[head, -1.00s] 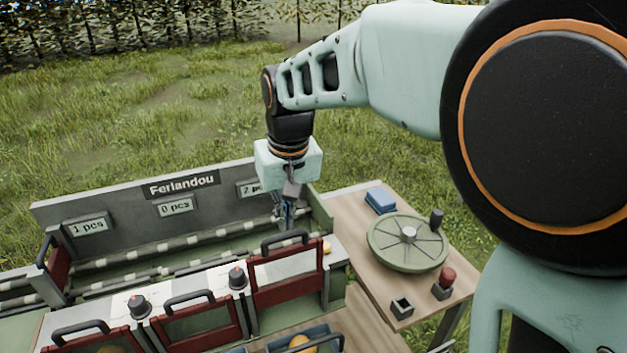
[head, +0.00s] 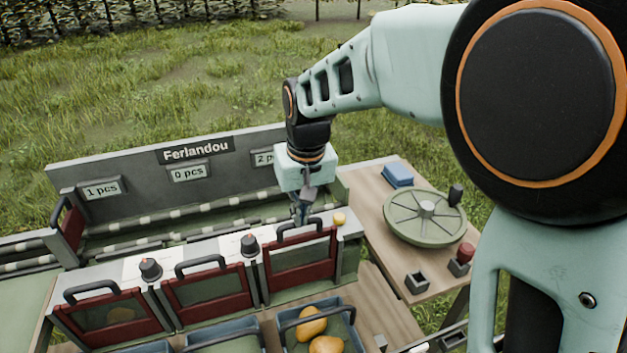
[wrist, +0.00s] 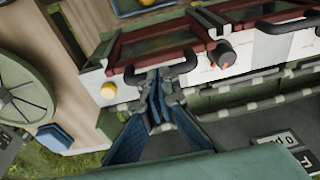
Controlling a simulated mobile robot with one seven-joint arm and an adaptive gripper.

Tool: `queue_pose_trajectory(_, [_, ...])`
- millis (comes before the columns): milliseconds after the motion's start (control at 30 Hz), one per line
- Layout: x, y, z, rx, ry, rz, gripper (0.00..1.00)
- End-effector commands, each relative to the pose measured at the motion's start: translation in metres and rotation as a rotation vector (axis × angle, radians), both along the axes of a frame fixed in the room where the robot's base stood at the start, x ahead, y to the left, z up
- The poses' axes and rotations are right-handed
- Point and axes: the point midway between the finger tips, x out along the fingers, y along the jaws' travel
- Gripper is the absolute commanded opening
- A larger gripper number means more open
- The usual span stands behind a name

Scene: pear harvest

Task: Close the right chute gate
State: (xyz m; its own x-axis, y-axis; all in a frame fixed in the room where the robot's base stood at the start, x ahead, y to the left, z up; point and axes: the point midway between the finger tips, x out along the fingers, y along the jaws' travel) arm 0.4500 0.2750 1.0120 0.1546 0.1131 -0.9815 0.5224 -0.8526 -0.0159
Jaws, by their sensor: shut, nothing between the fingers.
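The right chute gate (head: 330,258) is a dark red frame with a black handle (head: 284,228). It stands slightly higher against the chute front than the middle gate (head: 205,292). My gripper (head: 301,218) is shut and empty, pointing down right at the handle. In the wrist view, the right gate (wrist: 118,45) is at upper left, and the tips of my shut gripper (wrist: 155,78) are over its handle (wrist: 186,66). I cannot tell whether they touch it.
A yellow button (head: 340,219) sits right of the gate. A side table (head: 365,215) carries a green wheel (head: 412,226), a blue block (head: 397,175) and a red button (head: 465,252). Below the gate, a blue crate (head: 284,338) holds pears (head: 312,322).

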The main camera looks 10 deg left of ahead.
Motion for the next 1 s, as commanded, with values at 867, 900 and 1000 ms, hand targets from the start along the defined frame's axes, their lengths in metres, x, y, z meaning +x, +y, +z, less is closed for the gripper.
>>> queue_pose_trajectory(867, [0.001, -0.001, -0.032, 0.0, 0.0, 0.0, 0.0])
queue_pose_trajectory(900, [0.001, -0.001, -0.027, 0.001, -0.001, 0.0, 0.0])
queue_pose_trajectory(1000, [0.003, -0.002, -0.01, 0.003, -0.004, -0.001, 0.0])
